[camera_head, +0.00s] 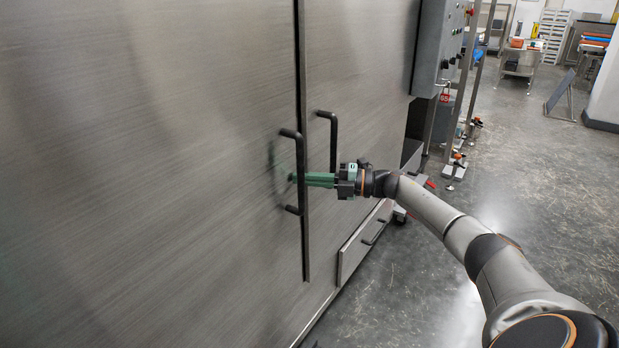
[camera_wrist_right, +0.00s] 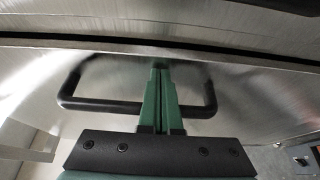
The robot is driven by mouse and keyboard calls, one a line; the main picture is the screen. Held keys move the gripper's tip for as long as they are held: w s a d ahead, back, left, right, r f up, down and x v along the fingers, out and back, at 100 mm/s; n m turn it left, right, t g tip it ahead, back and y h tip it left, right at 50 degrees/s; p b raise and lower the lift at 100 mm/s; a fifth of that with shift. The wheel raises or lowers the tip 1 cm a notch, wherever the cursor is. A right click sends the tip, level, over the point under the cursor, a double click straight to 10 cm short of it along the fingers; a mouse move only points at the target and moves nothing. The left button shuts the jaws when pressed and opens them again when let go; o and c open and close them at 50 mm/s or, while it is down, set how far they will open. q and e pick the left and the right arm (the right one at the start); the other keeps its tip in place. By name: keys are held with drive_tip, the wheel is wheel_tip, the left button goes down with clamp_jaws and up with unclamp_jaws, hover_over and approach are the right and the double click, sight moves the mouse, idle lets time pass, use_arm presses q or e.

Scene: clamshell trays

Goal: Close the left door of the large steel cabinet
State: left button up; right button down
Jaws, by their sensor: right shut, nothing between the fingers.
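The large steel cabinet's left door (camera_head: 180,150) fills the left of the head view and looks nearly flush with the right door (camera_head: 365,70). A dark seam runs between them; I cannot tell whether the left door is fully shut. Its black handle (camera_head: 301,155) is upright beside the seam and also shows in the right wrist view (camera_wrist_right: 100,105). My right gripper (camera_head: 292,178) is shut and empty. Its green fingers cross the handle, passing behind the bar in the head view, with the tips close to the left door; contact is unclear. My left gripper is out of view.
The right door's black handle (camera_head: 333,140) is just right of the seam. A grey control box (camera_head: 432,50) is mounted farther right, with stands and clamps (camera_head: 456,165) below. A low drawer (camera_head: 362,245) sits under the right door. The floor (camera_head: 530,190) to the right is open.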

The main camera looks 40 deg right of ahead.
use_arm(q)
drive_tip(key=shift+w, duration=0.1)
use_arm(e)
drive_tip(key=shift+w+a+r+t+h, duration=0.1)
drive_tip(key=shift+w+r+t+h, duration=0.25)
drive_tip(key=shift+w+r, duration=0.3)
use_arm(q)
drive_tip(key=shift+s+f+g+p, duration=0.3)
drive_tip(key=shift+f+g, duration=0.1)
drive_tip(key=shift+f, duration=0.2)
use_arm(e)
drive_tip(key=f+v, duration=0.1)
drive_tip(key=v, duration=1.2)
drive_tip(key=shift+s+d, duration=0.2)
drive_tip(key=shift+d, duration=0.05)
